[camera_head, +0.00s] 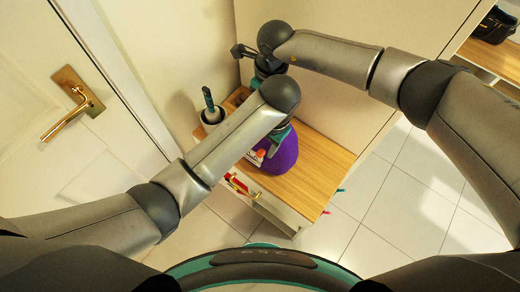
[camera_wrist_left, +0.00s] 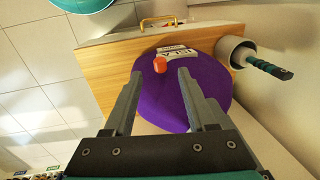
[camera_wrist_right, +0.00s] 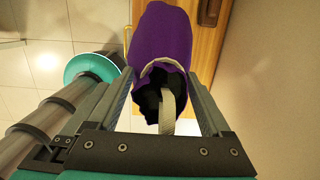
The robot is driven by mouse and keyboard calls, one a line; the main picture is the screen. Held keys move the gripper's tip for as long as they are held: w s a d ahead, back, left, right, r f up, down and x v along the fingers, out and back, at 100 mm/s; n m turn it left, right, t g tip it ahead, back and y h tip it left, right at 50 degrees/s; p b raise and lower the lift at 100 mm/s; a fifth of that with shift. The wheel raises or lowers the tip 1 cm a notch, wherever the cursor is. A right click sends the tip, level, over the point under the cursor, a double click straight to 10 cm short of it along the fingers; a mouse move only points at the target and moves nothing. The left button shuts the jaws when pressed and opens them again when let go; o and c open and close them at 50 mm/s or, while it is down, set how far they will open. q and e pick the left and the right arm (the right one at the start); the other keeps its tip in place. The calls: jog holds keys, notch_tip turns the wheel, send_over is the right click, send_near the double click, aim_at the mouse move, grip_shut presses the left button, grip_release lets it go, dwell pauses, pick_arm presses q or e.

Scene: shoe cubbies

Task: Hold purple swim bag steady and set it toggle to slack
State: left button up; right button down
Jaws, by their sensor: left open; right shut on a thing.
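The purple swim bag (camera_head: 279,153) stands on the wooden top of a low cabinet, partly hidden by my left arm in the head view. In the right wrist view the bag (camera_wrist_right: 160,40) shows a pale cord ring around its dark mouth and a pale strap between my fingers. My right gripper (camera_wrist_right: 166,95) is shut on the bag at its mouth. My left gripper (camera_wrist_left: 170,72) is open, with its fingertips over the purple bag (camera_wrist_left: 195,90). An orange toggle (camera_wrist_left: 159,64) sits between those fingertips, beside a white label, and the fingers do not appear to touch it.
The wooden cabinet top (camera_head: 318,165) has free room to the right of the bag. A pale cup (camera_head: 212,117) with a dark-handled tool stands at its left. Walls stand close behind, and a door with a brass handle (camera_head: 68,116) is at the left.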

aim_at(259, 154)
pick_arm(q)
jog(key=shift+w+a+f, duration=0.15)
jog(key=shift+a+f, duration=0.05)
jog(key=shift+f, duration=1.2)
jog(key=shift+w+a+f, duration=0.1)
jog(key=shift+a+f, duration=0.05)
jog(key=shift+f, duration=1.2)
grip_shut()
